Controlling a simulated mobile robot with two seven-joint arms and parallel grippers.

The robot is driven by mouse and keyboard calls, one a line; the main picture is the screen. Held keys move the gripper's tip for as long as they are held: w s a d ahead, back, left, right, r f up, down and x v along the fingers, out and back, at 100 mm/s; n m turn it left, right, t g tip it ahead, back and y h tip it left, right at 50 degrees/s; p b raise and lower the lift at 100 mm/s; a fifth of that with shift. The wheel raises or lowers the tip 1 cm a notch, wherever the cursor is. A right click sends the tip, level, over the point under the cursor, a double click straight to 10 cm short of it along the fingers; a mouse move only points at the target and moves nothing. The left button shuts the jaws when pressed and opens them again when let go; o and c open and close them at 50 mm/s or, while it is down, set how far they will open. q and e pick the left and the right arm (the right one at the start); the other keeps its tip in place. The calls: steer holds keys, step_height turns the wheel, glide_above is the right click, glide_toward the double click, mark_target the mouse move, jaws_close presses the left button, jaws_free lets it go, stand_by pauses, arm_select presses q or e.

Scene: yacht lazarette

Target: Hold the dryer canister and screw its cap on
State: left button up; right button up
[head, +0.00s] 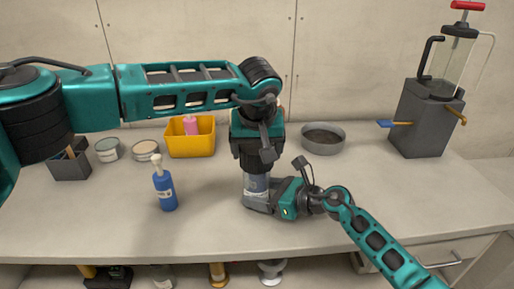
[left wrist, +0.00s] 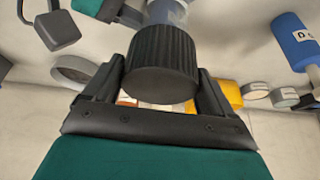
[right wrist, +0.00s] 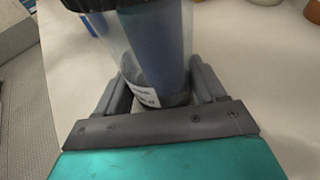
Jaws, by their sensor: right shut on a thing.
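The dryer canister (head: 256,184) is a clear cylinder with a blue filling and a white label, upright above the counter. My right gripper (head: 258,202) is shut on its lower part; the right wrist view shows the canister (right wrist: 150,55) between its fingers (right wrist: 160,92). The ribbed black cap (left wrist: 160,65) sits at the canister's top; I cannot tell how far it is threaded. My left gripper (head: 256,150) points down over the cap. In the left wrist view its fingers (left wrist: 160,85) are spread on either side of the cap, apparently not clamped.
On the counter are a blue pump bottle (head: 165,190), a yellow bin (head: 190,144) with a pink bottle, two round tins (head: 146,151), a grey round pan (head: 323,139) and a grey pump unit (head: 425,120). The counter's front right is mostly clear beyond my right arm.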

arm_select(q)
steer(key=shift+o, duration=1.2)
steer(key=shift+r, duration=0.15)
steer(key=v, duration=1.1)
steer(key=shift+s+r, duration=0.15)
steer(key=shift+r, duration=0.25)
arm_select(e)
steer(key=o, duration=1.6)
